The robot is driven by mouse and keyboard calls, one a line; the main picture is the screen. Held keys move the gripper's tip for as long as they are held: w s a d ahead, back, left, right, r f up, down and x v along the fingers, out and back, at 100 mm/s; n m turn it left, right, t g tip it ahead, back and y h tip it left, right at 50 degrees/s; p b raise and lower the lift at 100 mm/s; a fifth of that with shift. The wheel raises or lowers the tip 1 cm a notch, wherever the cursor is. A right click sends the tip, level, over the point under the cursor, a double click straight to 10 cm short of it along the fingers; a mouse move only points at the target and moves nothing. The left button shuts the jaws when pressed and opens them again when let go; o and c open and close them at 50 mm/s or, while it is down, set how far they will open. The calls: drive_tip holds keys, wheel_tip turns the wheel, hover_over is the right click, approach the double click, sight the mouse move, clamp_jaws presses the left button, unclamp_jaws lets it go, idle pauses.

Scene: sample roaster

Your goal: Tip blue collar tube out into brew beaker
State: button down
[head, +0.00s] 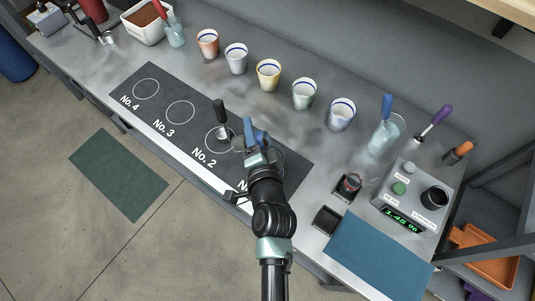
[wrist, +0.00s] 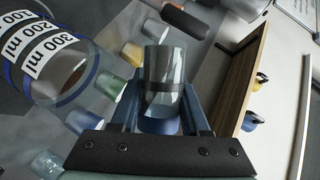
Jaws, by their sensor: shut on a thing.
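My gripper (head: 255,137) is over the dark numbered mat, near the No. 2 circle. In the wrist view its jaws (wrist: 162,115) are shut on a clear tube with a blue collar (wrist: 163,70). The collar shows as blue low between the jaws; I cannot tell whether the tube holds anything. A large clear beaker (wrist: 50,100) marked 100 to 300 ml stands close to the left of the tube in the wrist view, apart from it in the picture. The beaker has brown showing inside. I cannot make it out surely in the head view.
A black-handled tool (head: 219,106) stands beside my gripper. Several cups (head: 268,75) form a row behind the mat (head: 165,95). The front of the numbered mat is clear.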

drive_tip(key=shift+f+m+y+b, duration=0.35)
drive_tip(key=shift+m+b, duration=0.25)
drive_tip(key=shift+b, duration=0.95)
drive_tip(key=shift+a+r+m+t+y+b, duration=0.1)
drive_tip(key=shift+r+m+t+y+b, duration=0.2)
drive_tip(key=shift+m+b, duration=0.45)
idle(1.6)
drive_tip(key=shift+f+m+t+y+b, duration=0.25)
drive_tip(key=shift+f+m+t+b, duration=0.25)
drive_tip(key=shift+b, duration=1.3)
idle(0.5)
drive_tip(key=shift+r+m+b, duration=0.1)
drive_tip(key=shift+m+b, duration=0.2)
drive_tip(key=shift+m, duration=0.05)
drive_tip(key=n+h+p, duration=0.1)
drive_tip(key=n+p, duration=0.1)
drive_tip(key=p, duration=0.3)
drive_tip(key=r+n+g+h+p, duration=0.1)
drive_tip(key=n+p, duration=0.1)
drive_tip(key=p, duration=0.4)
drive_tip(key=r+n+g+h+p, duration=0.1)
drive_tip(key=n+p, duration=0.1)
drive_tip(key=p, duration=0.4)
drive_tip(key=shift+d+n, duration=0.25)
drive_tip(key=shift+n, duration=0.15)
drive_tip(key=f+p, duration=0.1)
drive_tip(key=p, duration=0.2)
drive_tip(key=shift+n+g+h, duration=0.3)
drive_tip(key=shift+n+h, duration=0.1)
